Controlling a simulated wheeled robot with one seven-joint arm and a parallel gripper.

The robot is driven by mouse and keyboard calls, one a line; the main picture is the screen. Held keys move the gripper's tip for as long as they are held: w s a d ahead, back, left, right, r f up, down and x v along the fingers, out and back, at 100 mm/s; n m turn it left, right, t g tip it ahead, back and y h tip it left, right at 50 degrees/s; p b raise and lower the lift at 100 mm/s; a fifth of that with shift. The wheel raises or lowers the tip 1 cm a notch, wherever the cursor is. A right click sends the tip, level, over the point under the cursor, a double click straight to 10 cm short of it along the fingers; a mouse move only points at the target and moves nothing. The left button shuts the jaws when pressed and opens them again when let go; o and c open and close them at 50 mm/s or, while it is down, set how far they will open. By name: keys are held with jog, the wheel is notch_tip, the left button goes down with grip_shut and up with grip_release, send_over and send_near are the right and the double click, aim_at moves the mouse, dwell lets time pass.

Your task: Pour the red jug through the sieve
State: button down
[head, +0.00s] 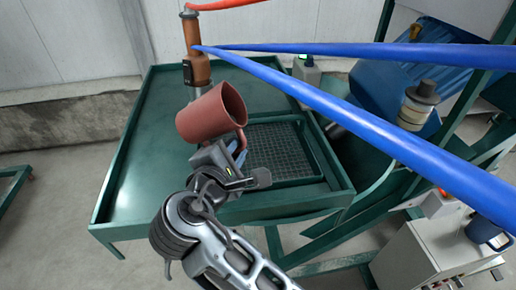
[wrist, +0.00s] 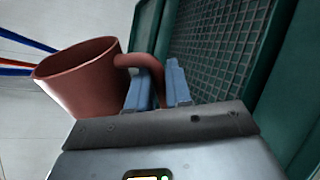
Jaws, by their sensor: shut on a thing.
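The red jug (head: 206,114) is held up over the green table in the head view, tilted, with its open mouth facing right. My gripper (head: 238,153) is shut on the jug's handle, just right of and below the jug's body. In the wrist view the jug (wrist: 85,80) shows at left, and the blue fingers (wrist: 158,85) close around its handle. The inside of the jug is dark, and I cannot tell what it holds. The sieve (head: 285,150) is a dark mesh in a green frame, right of the jug. Its mesh (wrist: 215,40) also shows in the wrist view.
The green table (head: 135,165) has a bare, rimmed top at left. An orange-brown device (head: 196,65) stands behind the jug. Blue hoses (head: 330,103) cross from there to the right, over the sieve's far side. A grey control box (head: 430,255) stands at lower right.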

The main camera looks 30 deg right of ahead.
jog(key=shift+w+a+r+m, duration=0.1)
jog(key=shift+a+m, duration=0.05)
jog(key=shift+m, duration=0.15)
jog(key=shift+w+a+f+m+y+b, duration=0.15)
jog(key=shift+f+m+b, duration=0.15)
jog(key=shift+b, duration=0.45)
jog(key=shift+a+f+m+y+b, duration=0.15)
jog(key=shift+f+m+b, duration=0.15)
jog(key=shift+b, duration=0.4)
jog(key=shift+d+r+m+t+y, duration=0.3)
jog(key=shift+d+m+t+y, duration=0.1)
jog(key=shift+m, duration=0.2)
dwell(0.6)
jog(key=shift+a+f+m+b, duration=0.25)
jog(key=shift+f+m+b, duration=0.25)
jog(key=shift+m, duration=0.1)
dwell(0.8)
jog(key=shift+w+a+r+m+t+y, duration=0.15)
jog(key=shift+r+m+t+y, duration=0.4)
jog(key=shift+m, duration=0.55)
dwell(1.0)
